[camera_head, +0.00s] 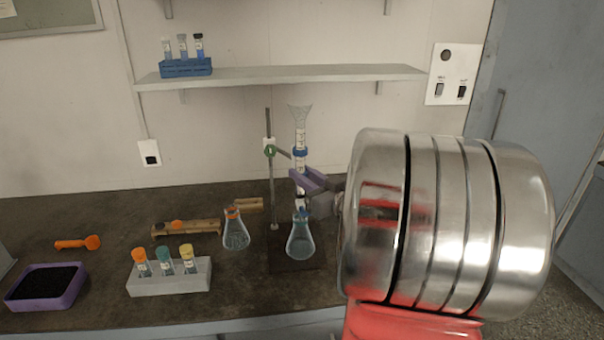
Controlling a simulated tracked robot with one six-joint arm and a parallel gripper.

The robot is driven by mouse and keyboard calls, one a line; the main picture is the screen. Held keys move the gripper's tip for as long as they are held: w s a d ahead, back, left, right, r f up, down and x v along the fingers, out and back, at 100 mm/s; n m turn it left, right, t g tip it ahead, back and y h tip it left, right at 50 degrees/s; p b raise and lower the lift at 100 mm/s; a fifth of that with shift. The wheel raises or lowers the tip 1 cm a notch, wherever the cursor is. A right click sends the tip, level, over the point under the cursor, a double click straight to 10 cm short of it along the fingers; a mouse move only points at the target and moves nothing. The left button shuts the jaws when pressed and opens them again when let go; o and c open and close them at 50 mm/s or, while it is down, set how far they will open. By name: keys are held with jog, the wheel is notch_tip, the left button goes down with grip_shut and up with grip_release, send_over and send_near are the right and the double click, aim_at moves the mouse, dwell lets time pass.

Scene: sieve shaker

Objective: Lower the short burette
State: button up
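The short burette (300,135) is a clear graduated tube with a flared, funnel-like top and a blue ring at its middle. It stands upright, held by a green clamp (270,151) on a metal stand (269,185). A conical flask (300,240) with clear liquid sits below it on the dark stand base (311,258). My gripper (308,182), with purple fingers, is at the burette's lower part, above the flask. The fingers overlap the tube's lower end, and I cannot tell whether they grip it or are only beside it.
A second flask (236,234) with an orange collar stands left of the stand. A white rack (169,279) with capped vials, a purple tray (47,287) and an orange scoop (78,243) are farther left. A wall shelf (290,74) holds a blue tube rack (186,68).

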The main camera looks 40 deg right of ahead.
jog(key=o, duration=0.3)
jog(key=shift+r, duration=0.1)
jog(key=shift+s+a, duration=0.2)
jog(key=shift+s, duration=1.3)
jog(key=shift+s+a, duration=0.2)
jog(key=shift+s, duration=1.25)
jog(key=shift+r, duration=0.1)
jog(key=s+r, duration=0.1)
jog(key=r, duration=0.1)
jog(key=s+r, duration=0.4)
jog(key=r, duration=0.1)
jog(key=shift+a, duration=0.3)
jog(key=shift+w+a+f, duration=0.1)
